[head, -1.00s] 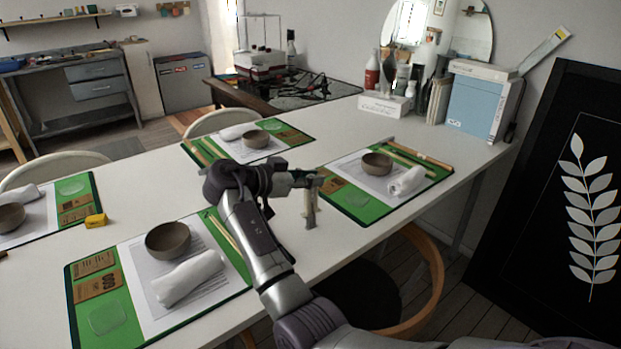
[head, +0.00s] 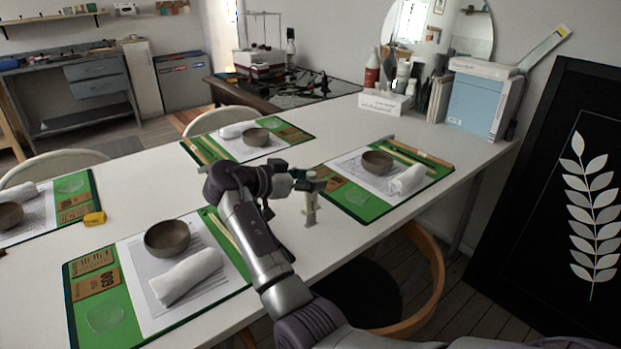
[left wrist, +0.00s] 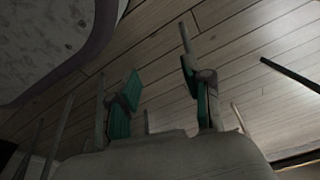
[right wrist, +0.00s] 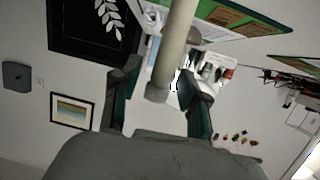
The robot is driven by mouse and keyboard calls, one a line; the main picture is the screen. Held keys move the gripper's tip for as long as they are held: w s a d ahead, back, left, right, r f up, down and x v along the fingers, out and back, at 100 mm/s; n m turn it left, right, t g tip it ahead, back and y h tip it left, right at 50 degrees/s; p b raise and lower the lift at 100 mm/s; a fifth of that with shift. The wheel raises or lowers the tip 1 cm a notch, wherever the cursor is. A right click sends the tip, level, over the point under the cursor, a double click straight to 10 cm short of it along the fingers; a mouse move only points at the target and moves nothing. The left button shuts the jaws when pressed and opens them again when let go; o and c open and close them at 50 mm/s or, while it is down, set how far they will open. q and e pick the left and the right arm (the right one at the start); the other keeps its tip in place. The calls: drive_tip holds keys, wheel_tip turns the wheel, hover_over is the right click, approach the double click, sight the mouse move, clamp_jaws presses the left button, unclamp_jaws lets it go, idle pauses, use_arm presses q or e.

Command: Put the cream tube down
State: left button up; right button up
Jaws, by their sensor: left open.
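The cream tube (right wrist: 175,45) is a pale, slim cylinder between the two fingers of my right gripper (right wrist: 158,85) in the right wrist view, its near end towards the camera. In the head view the tube (head: 310,208) is upright below my right gripper (head: 308,182), over the table's front edge area; I cannot tell for sure whether its base touches the tabletop. The right fingers are closed in on its upper part. My left gripper (left wrist: 160,95) is open and empty over the wooden floor in the left wrist view; it is not in the head view.
The white table (head: 130,190) carries green place mats. A near-left mat (head: 130,323) holds a brown bowl (head: 167,238) and a rolled white cloth (head: 187,276); a right mat (head: 375,208) lies beside the tube. A round-backed chair (head: 432,270) stands by the front edge.

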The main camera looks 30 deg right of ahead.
drive_tip(key=shift+r, duration=0.25)
drive_tip(key=shift+r, duration=0.1)
drive_tip(key=shift+r+p, duration=0.6)
drive_tip(key=shift+p, duration=0.1)
use_arm(q)
drive_tip(key=shift+s+a+f+b, duration=0.1)
drive_tip(key=shift+s+f+b, duration=0.3)
drive_tip(key=shift+s+f, duration=0.4)
use_arm(e)
drive_tip(key=v, duration=1.2)
use_arm(q)
drive_tip(key=shift+w+r, duration=0.1)
drive_tip(key=shift+w, duration=0.1)
use_arm(e)
drive_tip(key=shift+f, duration=0.15)
